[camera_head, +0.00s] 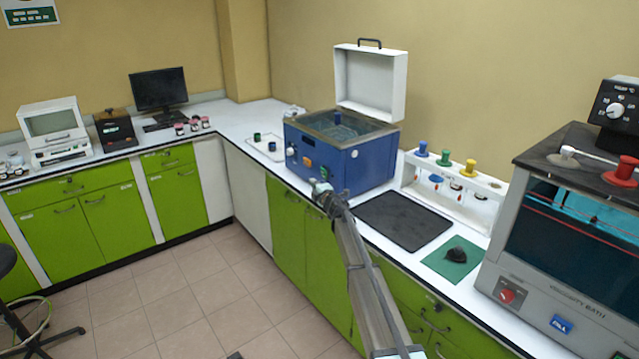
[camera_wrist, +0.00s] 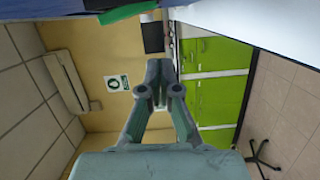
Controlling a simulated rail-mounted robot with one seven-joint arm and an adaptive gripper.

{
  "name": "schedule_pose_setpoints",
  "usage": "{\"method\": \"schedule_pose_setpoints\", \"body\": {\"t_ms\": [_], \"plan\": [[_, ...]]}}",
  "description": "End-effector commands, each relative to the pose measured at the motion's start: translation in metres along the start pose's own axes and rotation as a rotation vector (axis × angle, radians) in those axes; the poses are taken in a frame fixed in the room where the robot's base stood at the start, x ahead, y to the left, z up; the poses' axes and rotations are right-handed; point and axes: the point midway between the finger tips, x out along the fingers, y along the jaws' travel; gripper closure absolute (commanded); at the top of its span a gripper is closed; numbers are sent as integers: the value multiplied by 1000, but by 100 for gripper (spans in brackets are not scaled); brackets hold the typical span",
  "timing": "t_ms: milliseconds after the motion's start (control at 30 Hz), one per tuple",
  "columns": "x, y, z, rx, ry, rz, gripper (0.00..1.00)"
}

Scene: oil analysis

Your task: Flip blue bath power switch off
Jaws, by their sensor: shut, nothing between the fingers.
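The blue bath (camera_head: 358,164) stands on the white counter, with its white lid (camera_head: 370,80) raised open. Its left-facing front panel carries a white knob (camera_head: 291,153), an orange marking (camera_head: 308,162) and a small green part (camera_head: 323,173). I cannot make out which part is the power switch, or its position. My gripper (camera_head: 319,186) is at the bath's lower front corner, close to the panel; contact cannot be told. In the wrist view my gripper (camera_wrist: 158,75) has its fingers together and empty. A blue surface (camera_wrist: 70,30) shows at that view's upper left.
A black mat (camera_head: 402,220), a white rack with coloured knobs (camera_head: 455,190) and a green mat with a dark lump (camera_head: 455,258) lie right of the bath. A grey viscosity bath (camera_head: 530,290) stands further right. A tray with small jars (camera_head: 265,147) is left.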

Motion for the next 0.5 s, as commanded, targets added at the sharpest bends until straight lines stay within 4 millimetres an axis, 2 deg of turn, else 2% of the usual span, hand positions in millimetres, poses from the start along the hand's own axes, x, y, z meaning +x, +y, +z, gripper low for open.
{"method": "schedule_pose_setpoints", "body": {"t_ms": [33,200,400,500], "plan": [[-18,-3,2,0,-3,0,100],[-55,-5,1,0,-2,0,100],[-88,-6,2,1,-1,0,100],[-96,-6,2,1,0,0,100]]}}
